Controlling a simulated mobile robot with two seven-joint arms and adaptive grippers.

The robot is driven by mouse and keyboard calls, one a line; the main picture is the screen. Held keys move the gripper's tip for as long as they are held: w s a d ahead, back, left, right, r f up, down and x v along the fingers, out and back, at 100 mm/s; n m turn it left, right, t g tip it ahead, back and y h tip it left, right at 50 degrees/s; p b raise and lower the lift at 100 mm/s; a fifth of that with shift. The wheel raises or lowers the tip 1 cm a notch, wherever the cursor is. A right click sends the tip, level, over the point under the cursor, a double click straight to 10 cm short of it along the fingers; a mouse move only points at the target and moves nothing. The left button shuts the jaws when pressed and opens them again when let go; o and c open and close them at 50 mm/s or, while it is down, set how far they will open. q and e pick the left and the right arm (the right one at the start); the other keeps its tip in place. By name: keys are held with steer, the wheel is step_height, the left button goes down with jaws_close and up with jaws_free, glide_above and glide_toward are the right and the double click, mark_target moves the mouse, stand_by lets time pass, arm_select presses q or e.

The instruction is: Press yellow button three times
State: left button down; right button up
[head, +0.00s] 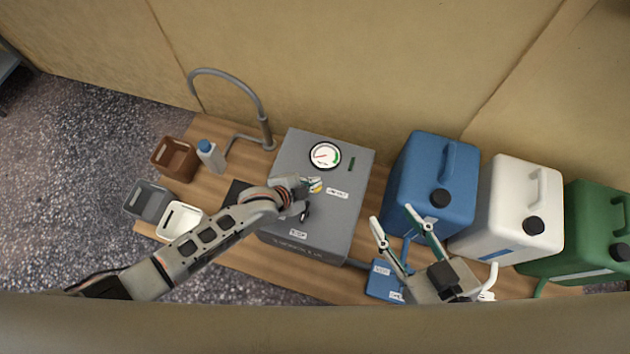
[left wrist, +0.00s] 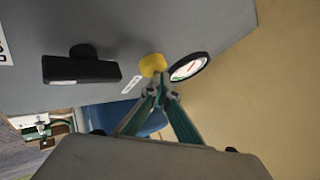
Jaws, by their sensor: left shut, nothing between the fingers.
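The yellow button (left wrist: 152,65) is on the face of a grey machine (head: 345,225), beside a round gauge (head: 325,155). In the head view the button (head: 316,186) is partly hidden by my left gripper (head: 312,188). In the left wrist view my left gripper (left wrist: 158,92) is shut and empty, with its fingertips close to the button. I cannot tell whether they touch it. My right gripper (head: 392,214) is open and empty, away from the machine at the right, in front of the blue canister (head: 430,180).
A black knob (left wrist: 80,68) sticks out of the machine near the button. A white canister (head: 512,210) and a green canister (head: 595,225) stand to the right. A curved grey pipe (head: 235,75), a bottle (head: 210,157) and a brown bin (head: 174,160) are at the left.

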arm_select(q)
steer(key=shift+s+a+f, duration=0.1)
arm_select(e)
steer(key=shift+r, duration=0.1)
arm_select(q)
steer(key=shift+r+p, duration=0.75)
steer(key=shift+r, duration=0.55)
arm_select(e)
steer(key=r, duration=0.1)
steer(key=w+r, duration=0.1)
steer(key=r, duration=0.1)
steer(key=shift+w+r+t, duration=0.25)
steer(key=shift+r+t, duration=0.05)
steer(key=shift+t, duration=0.1)
arm_select(q)
steer(key=shift+f, duration=0.1)
steer(key=shift+w+r+p, duration=0.2)
steer(key=shift+r+p, duration=0.55)
steer(key=shift+r, duration=0.25)
steer(key=r+p, duration=0.2)
steer(key=r, duration=0.1)
steer(key=shift+s, duration=0.2)
arm_select(e)
step_height(320, 180, up, 8)
steer(key=w+t, duration=0.1)
steer(key=w, duration=0.1)
steer(key=shift+f+y, duration=0.25)
steer(key=shift+y, duration=0.05)
